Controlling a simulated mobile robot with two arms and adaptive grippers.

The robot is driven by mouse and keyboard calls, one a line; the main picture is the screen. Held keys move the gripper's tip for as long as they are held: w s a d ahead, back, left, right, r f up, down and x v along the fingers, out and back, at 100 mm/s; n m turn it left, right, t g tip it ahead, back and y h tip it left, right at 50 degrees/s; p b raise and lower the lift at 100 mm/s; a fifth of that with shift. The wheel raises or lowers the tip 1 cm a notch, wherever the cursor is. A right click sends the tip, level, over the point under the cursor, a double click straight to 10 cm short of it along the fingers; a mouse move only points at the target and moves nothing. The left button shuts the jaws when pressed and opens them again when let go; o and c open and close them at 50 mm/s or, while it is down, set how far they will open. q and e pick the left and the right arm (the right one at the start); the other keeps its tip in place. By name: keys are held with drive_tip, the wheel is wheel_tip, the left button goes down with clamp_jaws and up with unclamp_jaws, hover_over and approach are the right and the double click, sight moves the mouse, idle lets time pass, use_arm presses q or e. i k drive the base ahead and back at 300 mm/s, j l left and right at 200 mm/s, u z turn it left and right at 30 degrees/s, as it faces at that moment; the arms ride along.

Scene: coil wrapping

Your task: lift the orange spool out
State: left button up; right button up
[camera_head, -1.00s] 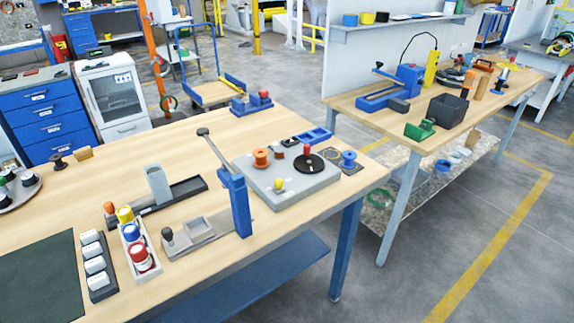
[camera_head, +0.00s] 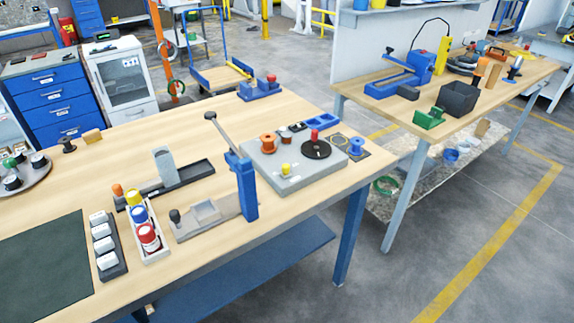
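The orange spool (camera_head: 267,143) stands upright on the grey plate (camera_head: 281,184) of the coil-wrapping fixture, near its back left part. A black disc (camera_head: 317,149) with a red knob (camera_head: 314,135) is to its right, and a yellow knob (camera_head: 286,169) is in front of it. A small dark brown spool (camera_head: 284,137) stands just behind and right of it. Neither of my grippers shows in the head view.
A blue lever press (camera_head: 246,185) stands upright at the plate's left front. A blue spool (camera_head: 355,146) is at the plate's right. A white tray of coloured-capped bottles (camera_head: 159,254) and a dark tray (camera_head: 199,175) lie further left. Bare wood (camera_head: 200,120) lies behind.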

sight(268, 146)
drive_tip(key=i+l, duration=0.2)
drive_tip(key=l, duration=0.15)
drive_tip(key=i+l, duration=0.2)
drive_tip(key=l, duration=0.15)
drive_tip(key=i+l+u, duration=0.1)
drive_tip(key=l, duration=0.3)
drive_tip(key=i, duration=0.1)
